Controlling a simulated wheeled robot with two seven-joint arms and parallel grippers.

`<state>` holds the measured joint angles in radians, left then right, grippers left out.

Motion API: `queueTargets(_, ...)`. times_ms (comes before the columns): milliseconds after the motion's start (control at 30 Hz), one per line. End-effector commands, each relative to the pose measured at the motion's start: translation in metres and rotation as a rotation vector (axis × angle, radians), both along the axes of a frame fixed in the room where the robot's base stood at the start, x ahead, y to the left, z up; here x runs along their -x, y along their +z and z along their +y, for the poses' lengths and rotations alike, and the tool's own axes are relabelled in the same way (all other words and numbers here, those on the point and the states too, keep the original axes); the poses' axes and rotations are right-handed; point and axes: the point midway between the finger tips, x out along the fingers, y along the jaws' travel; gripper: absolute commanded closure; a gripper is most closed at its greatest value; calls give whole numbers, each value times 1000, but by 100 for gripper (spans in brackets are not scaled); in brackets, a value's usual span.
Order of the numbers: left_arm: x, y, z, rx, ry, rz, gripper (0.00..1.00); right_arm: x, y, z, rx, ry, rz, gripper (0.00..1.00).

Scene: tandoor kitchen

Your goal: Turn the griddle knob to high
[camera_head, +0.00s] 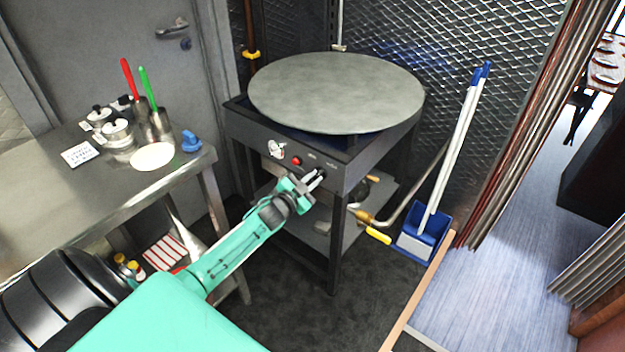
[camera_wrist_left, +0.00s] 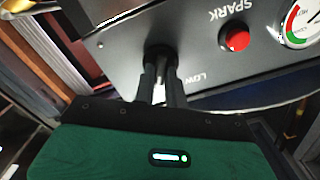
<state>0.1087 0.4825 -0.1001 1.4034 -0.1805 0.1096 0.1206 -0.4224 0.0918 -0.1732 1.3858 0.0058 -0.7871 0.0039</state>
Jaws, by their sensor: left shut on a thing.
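The round grey griddle (camera_head: 335,92) sits on a dark metal stand, with a control panel on its front. My left gripper (camera_head: 316,176) reaches the right part of that panel and is shut on the griddle knob. In the left wrist view the two fingers of my gripper (camera_wrist_left: 163,85) close around the dark knob (camera_wrist_left: 160,54), which they largely hide. The knob's pointer direction cannot be told. The word LOW shows on the panel beside it. My right gripper is not in view.
A red spark button (camera_wrist_left: 235,40) and a round gauge (camera_wrist_left: 302,24) are on the same panel. A yellow-handled gas pipe (camera_head: 378,236) is low at the right. A steel table (camera_head: 60,215) stands left. A blue dustpan (camera_head: 422,236) stands right.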

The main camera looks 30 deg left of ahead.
Motion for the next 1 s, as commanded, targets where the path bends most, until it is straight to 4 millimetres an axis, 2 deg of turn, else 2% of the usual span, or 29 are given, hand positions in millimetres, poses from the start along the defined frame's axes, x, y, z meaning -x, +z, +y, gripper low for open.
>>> queueTargets(300,0,0,0,-73,-1,-7,100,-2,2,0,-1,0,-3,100)
queueTargets(700,0,0,0,-80,0,-6,100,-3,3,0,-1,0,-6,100)
queueTargets(733,0,0,0,-80,0,-6,85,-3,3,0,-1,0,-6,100)
queueTargets(833,0,0,0,-80,0,-6,66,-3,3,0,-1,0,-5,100)
queueTargets(1000,0,0,0,-79,0,-6,65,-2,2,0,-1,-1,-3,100)
